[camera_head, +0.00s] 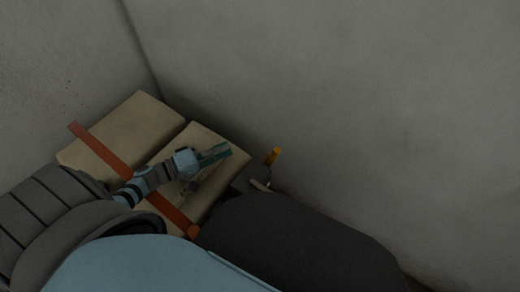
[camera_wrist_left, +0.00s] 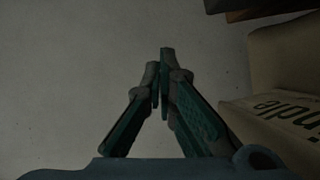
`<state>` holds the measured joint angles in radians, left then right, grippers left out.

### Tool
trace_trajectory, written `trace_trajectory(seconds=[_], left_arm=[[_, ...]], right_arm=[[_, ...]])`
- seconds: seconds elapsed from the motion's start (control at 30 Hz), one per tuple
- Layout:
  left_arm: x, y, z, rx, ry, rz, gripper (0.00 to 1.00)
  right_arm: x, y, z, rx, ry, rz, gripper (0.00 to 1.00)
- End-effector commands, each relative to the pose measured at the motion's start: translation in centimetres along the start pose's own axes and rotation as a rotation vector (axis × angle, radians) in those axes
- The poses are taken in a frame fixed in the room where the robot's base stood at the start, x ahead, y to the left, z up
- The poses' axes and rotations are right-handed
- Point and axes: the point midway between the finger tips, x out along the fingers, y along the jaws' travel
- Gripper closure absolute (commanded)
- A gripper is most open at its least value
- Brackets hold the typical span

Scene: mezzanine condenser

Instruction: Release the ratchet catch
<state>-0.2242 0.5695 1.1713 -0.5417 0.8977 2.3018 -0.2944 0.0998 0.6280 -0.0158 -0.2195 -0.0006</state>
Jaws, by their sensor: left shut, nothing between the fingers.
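My left gripper (camera_head: 220,152) has its fingers together and empty, above the right-hand beige block in the head view. In the left wrist view its teal fingers (camera_wrist_left: 162,70) meet at the tips over grey surface, with nothing between them. A small orange piece (camera_head: 272,156) stands up from a dark grey part right of the gripper, apart from the fingertips. It may be the ratchet catch's lever, but it is too small to be sure. My right gripper is not in view.
Two beige blocks (camera_head: 132,127) lie by the wall corner, crossed by an orange-brown strap (camera_head: 100,148). A beige block with dark lettering (camera_wrist_left: 285,117) is at the right of the wrist view. A plain grey wall (camera_head: 390,100) fills the right side. My own body covers the lower part.

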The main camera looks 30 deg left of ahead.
Motion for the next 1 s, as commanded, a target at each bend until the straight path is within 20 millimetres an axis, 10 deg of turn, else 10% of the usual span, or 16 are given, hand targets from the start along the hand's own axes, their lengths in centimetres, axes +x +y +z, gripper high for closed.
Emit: trace_trajectory(seconds=[0.27, 0.7, 1.0], left_arm=[[1.4, -0.1, 0.0, 0.0, 0.003, 0.001, 1.0], [10.4, -0.3, 0.1, 0.0, 0.004, 0.002, 1.0], [10.9, -0.1, 3.7, 0.0, 0.003, -0.003, 1.0]], right_arm=[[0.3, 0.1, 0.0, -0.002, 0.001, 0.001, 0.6], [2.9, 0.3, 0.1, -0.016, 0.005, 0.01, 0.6], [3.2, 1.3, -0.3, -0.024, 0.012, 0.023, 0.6]])
